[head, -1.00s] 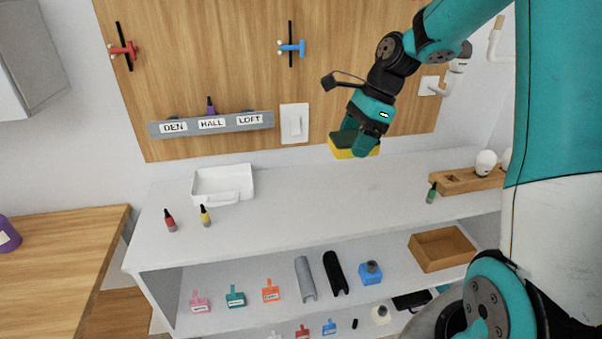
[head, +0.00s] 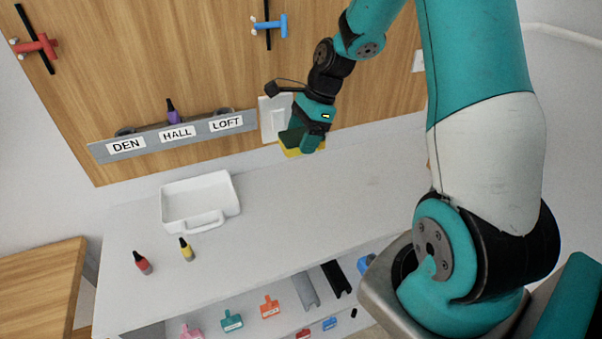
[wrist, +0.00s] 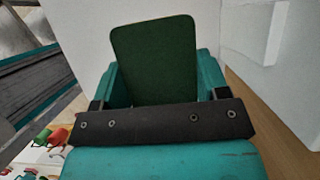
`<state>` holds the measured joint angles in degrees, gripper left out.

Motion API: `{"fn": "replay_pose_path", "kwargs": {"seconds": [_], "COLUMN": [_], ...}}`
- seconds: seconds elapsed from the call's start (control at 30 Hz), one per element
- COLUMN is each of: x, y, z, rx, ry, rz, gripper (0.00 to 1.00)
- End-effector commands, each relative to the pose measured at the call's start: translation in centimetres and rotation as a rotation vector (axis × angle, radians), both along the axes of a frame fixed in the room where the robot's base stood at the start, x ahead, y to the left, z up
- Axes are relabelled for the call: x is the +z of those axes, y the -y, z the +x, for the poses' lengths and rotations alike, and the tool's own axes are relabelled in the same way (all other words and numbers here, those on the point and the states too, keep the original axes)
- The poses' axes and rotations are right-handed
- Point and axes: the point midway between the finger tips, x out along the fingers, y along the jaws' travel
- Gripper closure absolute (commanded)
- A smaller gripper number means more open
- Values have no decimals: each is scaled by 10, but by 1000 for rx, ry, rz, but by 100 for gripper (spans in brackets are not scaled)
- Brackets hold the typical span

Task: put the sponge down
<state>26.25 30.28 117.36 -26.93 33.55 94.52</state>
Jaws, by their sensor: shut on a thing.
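The sponge (head: 291,146) is yellow with a dark green side. My gripper (head: 303,135) is shut on it and holds it in the air above the white counter, in front of the wooden back panel. In the wrist view the sponge's dark green face (wrist: 155,60) fills the space between my gripper's teal fingers (wrist: 158,80). The fingers hide part of the sponge in the head view.
A white tray (head: 178,216) with a handle stands on the white counter (head: 300,205), beside a red bottle (head: 142,263) and a yellow bottle (head: 187,250). A grey rack (head: 150,146) labelled DEN, HALL and LOFT is on the panel. The counter right of the tray is clear.

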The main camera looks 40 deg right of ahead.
Motion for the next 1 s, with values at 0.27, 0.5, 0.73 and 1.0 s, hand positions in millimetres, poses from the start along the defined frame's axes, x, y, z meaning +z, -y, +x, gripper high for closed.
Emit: {"fn": "replay_pose_path", "kwargs": {"seconds": [0.27, 0.5, 0.73, 1.0], "x": [-66, -90, -116, -118], "y": [1, 1, 1, 1], "z": [-1, -1, -1, 0], "rx": [-2, -2, -2, -2], "ry": [-5, -3, -1, 0], "rz": [1, 1, 0, 0], "gripper": [54, 54, 54, 54]}}
